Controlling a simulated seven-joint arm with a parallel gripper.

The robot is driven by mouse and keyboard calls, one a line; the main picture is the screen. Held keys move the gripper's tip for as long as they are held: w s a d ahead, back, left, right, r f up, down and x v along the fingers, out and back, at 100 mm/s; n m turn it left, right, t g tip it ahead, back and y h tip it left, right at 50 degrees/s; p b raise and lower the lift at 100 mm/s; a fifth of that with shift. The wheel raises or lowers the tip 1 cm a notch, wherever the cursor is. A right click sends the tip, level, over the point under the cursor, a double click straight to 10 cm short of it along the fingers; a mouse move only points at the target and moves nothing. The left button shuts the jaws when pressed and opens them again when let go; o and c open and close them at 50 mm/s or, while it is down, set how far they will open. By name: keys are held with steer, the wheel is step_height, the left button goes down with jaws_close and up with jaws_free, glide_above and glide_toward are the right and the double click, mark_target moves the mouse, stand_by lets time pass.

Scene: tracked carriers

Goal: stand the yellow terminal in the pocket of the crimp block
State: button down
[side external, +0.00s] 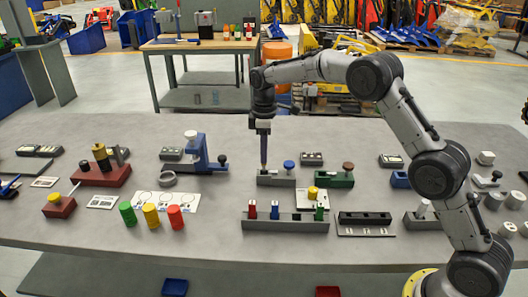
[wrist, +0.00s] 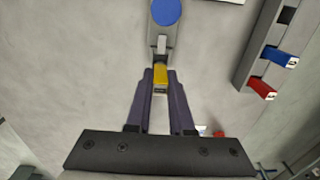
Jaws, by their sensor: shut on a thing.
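My gripper (side external: 263,163) points straight down over the left end of a grey block with a blue knob, which I take to be the crimp block (side external: 277,181). In the wrist view the fingers (wrist: 160,84) are shut on the yellow terminal (wrist: 160,74), which sits between the fingertips. The crimp block (wrist: 166,44) lies just beyond it there, with its blue knob (wrist: 166,11) at the far end. The fingers hide the terminal in the side view. I cannot tell whether its lower end is inside the pocket or above it.
A grey rack (side external: 285,226) in front holds a red terminal (side external: 252,208), a blue one (side external: 275,209) and a green one (side external: 319,212). A green block with a brown knob (side external: 337,179) stands close on the right. A blue clamp fixture (side external: 205,160) stands left, with bare table between.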

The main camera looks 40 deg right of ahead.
steer(key=shift+f, duration=1.25)
stand_by(1.2)
steer(key=c, duration=0.7)
jaws_free()
steer(key=shift+o, duration=0.2)
steer(key=o, duration=0.4)
steer(key=shift+r, duration=3.55)
